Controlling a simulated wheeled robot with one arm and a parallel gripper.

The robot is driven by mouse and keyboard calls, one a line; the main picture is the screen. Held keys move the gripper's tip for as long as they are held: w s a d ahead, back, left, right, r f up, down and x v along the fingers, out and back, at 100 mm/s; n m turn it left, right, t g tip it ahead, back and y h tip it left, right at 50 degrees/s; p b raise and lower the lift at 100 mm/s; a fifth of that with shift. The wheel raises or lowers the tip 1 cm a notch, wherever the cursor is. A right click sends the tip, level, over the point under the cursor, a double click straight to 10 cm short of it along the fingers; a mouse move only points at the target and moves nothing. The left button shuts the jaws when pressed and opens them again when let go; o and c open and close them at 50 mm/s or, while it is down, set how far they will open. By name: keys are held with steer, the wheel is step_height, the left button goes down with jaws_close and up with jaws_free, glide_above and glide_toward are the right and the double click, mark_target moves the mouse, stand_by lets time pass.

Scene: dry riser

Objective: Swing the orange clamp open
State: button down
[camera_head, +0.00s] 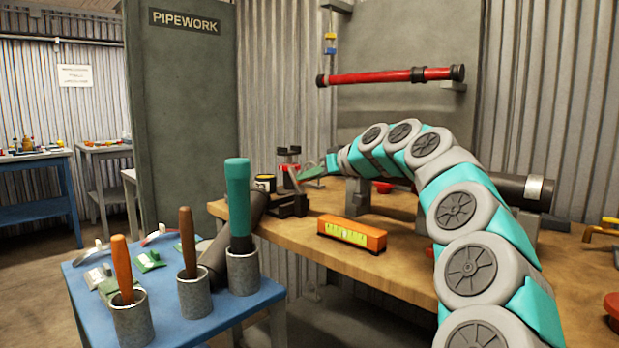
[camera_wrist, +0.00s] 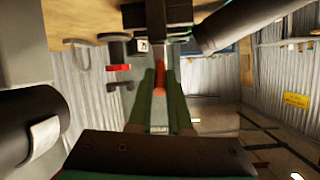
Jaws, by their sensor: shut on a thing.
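An orange piece, which I take for the orange clamp (camera_wrist: 160,76), shows between my fingertips in the wrist view. My gripper (camera_wrist: 159,98) has its two green fingers closed on it. Only a short part of the clamp shows; the fingers hide the rest, and how far it is swung cannot be told. In the head view my gripper (camera_head: 311,172) is at the back left of the wooden bench, above and right of a dark vise (camera_head: 290,206). The clamp cannot be made out there.
A dark pipe (camera_head: 232,232) slopes down left from the vise. A red and black fitting (camera_head: 288,160) stands close behind my gripper. An orange level (camera_head: 352,233) lies on the bench (camera_head: 400,262). A blue table (camera_head: 262,292) with tool cups stands front left.

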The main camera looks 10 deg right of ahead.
steer(key=shift+s+f+t+b, duration=0.15)
steer(key=shift+f+t+b, duration=0.2)
steer(key=shift+b, duration=0.5)
steer(key=shift+d+y+b, duration=0.1)
steer(key=shift+y+b, duration=0.2)
steer(key=shift+b, duration=0.2)
steer(key=shift+r, duration=0.1)
steer(key=c, duration=0.8)
jaws_free()
steer(key=shift+c, duration=0.2)
steer(key=shift+s, duration=0.1)
